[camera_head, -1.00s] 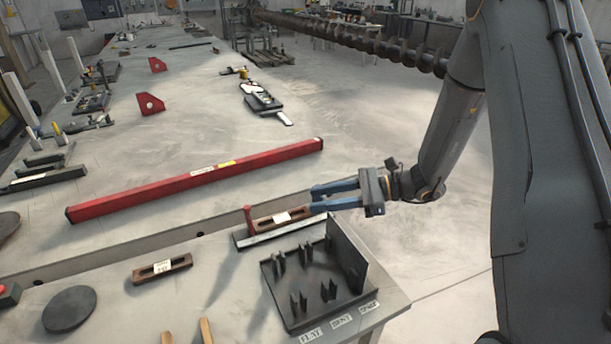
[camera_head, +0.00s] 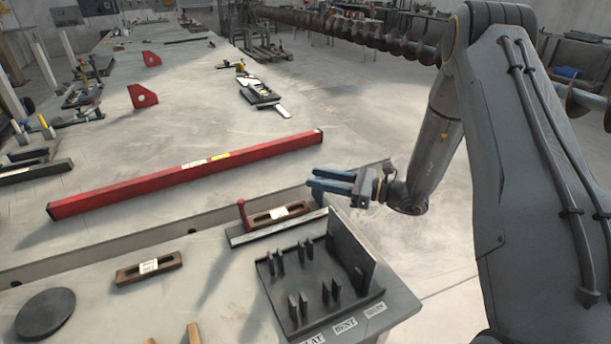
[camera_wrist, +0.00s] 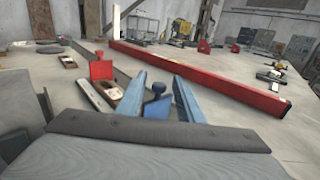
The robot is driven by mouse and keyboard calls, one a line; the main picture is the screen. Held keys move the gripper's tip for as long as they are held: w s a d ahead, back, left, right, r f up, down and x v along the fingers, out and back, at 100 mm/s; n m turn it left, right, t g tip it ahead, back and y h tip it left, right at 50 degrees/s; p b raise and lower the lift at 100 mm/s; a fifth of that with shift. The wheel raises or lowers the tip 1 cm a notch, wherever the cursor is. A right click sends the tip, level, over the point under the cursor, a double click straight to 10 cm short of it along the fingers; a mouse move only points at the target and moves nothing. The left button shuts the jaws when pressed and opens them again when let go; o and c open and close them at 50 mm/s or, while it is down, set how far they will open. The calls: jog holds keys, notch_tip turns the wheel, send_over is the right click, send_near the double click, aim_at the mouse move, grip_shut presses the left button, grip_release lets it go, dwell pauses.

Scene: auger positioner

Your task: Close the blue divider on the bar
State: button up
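A slotted brown bar block with a white label (camera_head: 278,213) lies along a pale strip near the table edge. A red divider with a round knob (camera_head: 242,212) stands at its left end. In the wrist view, the red divider (camera_wrist: 102,70) shows at left, and a blue divider with a dark blue knob (camera_wrist: 155,105) stands between my fingers. My gripper (camera_head: 312,180) is open, its blue fingers apart, above and beside the bar's right end. I cannot tell whether the fingers touch the blue divider.
A long red beam (camera_head: 190,180) lies behind the bar. A black tray with upright pegs and a tall wall (camera_head: 352,250) stands in front at right. A second brown slotted block (camera_head: 148,268) and a dark disc (camera_head: 45,312) lie at left.

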jog(key=shift+p+x, duration=0.45)
jog(key=shift+x, duration=1.85)
grip_shut()
